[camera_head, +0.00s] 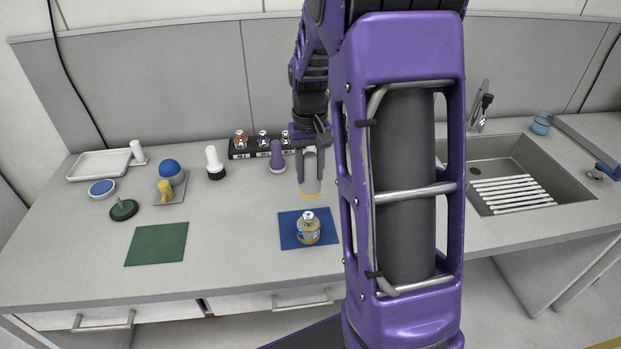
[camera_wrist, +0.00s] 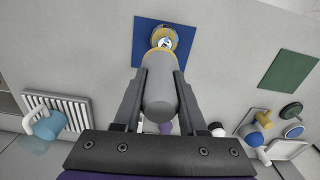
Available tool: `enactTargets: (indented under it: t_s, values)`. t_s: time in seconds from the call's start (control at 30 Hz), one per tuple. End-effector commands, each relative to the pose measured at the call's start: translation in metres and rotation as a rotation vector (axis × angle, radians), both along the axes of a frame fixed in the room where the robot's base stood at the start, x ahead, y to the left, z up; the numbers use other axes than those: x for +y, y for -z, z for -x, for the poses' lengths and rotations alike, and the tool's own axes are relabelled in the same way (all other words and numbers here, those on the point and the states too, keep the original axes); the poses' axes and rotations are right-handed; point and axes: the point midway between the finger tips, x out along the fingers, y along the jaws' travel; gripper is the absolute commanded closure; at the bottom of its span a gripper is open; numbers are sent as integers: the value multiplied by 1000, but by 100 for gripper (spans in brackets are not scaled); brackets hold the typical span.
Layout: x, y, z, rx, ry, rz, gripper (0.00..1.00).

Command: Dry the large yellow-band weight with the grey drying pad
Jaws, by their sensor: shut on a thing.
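The large yellow-band weight (camera_head: 308,229) stands upright on a blue mat (camera_head: 289,239) near the front of the bench. It has a shiny silver knob on top. My gripper (camera_head: 311,153) is shut on a grey, round-ended cylinder (camera_head: 311,175), which looks like the grey drying pad and has a yellowish lower rim. It is held upright, behind and above the weight, and appears apart from it. In the wrist view the grey cylinder (camera_wrist: 160,95) lies between the fingers, with the weight (camera_wrist: 164,41) just beyond its end on the blue mat. The cylinder's underside is hidden.
A green mat (camera_head: 157,244) lies left. Handled tools, a blue ball-topped item (camera_head: 170,170) and a white tray (camera_head: 95,165) stand behind it. A black rack (camera_head: 243,151) holds smaller weights at the back. A sink (camera_head: 500,165) is right. The bench between the mats is clear.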

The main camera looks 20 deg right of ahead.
Motion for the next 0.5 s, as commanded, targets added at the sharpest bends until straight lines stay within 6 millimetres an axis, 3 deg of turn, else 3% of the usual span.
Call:
enactTargets:
  t_s: [0.2, 0.5]
  values:
    - [1, -17, 1, -2, 0, 0, 100]
    - [1, -18, 2, 0, 0, 0, 100]
